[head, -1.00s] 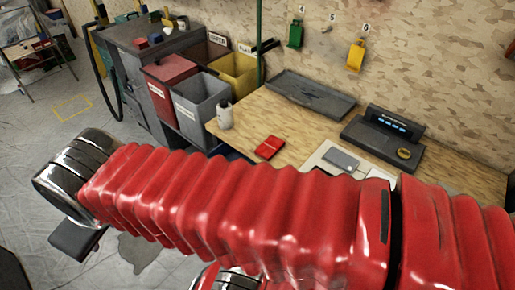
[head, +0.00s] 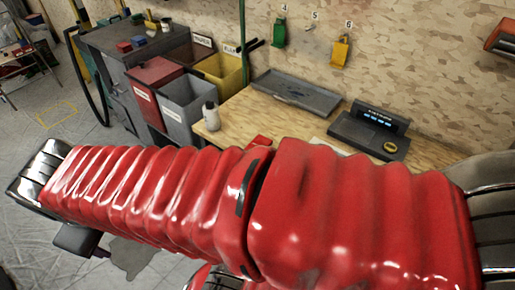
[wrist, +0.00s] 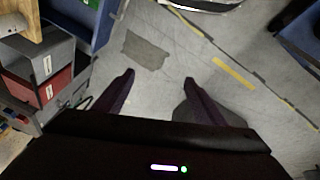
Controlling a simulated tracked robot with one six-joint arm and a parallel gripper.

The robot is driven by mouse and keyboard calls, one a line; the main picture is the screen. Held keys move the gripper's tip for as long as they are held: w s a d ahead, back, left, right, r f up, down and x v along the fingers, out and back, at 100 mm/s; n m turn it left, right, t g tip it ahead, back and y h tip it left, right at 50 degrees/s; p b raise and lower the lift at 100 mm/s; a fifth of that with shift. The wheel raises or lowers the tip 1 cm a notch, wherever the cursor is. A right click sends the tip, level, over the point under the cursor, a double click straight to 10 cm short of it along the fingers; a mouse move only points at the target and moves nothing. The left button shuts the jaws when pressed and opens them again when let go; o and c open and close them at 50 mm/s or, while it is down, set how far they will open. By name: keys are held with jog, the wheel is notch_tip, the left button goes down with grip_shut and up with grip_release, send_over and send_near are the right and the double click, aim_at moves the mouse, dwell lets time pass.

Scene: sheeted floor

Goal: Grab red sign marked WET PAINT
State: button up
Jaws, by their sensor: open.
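I cannot make out a red sign with the words WET PAINT in either view. In the head view, a flat red object (head: 260,141) on the workbench is mostly hidden behind my arm, and no writing on it can be read. My gripper (wrist: 158,82) is open in the wrist view. Its two dark fingers are wide apart, with only bare floor showing between them. My red-sleeved arm covers much of the lower head view and hides part of the bench and floor.
The workbench (head: 238,122) holds a grey tray (head: 296,93), a white bottle (head: 211,117) and a dark device (head: 369,131). Red (head: 157,84), grey (head: 188,106) and yellow bins stand beside it. The wrist view shows open floor with a grey patch (wrist: 145,48) and yellow marks.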

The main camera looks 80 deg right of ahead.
jog(key=shift+o, duration=0.9)
jog(key=s+d+f+g+h, duration=0.1)
jog(key=s+d+f+g, duration=0.1)
jog(key=d, duration=0.4)
jog(key=s+d+f+g+h, duration=0.2)
jog(key=s+d+f+g, duration=0.1)
jog(key=d, duration=0.3)
jog(key=shift+d+f+n+g+h, duration=0.25)
jog(key=shift+f+n+g+h, duration=0.05)
jog(key=shift+f+g, duration=0.35)
jog(key=s+d+f+n+g+h, duration=0.2)
jog(key=s+d+g+h, duration=0.1)
jog(key=d, duration=0.5)
jog(key=s+d+f+n+g+h, duration=0.2)
jog(key=s+d+g+h, duration=0.15)
jog(key=d, duration=0.45)
jog(key=s+d+f+n+t+h, duration=0.1)
jog(key=d+f+n+t+h, duration=0.2)
jog(key=d+f+n, duration=0.6)
notch_tip(320, 180, down, 3)
jog(key=shift+f+h, duration=0.15)
jog(key=shift+h, duration=0.9)
jog(key=shift+s, duration=0.1)
jog(key=shift+x, duration=4.2)
jog(key=shift+d+f, duration=0.1)
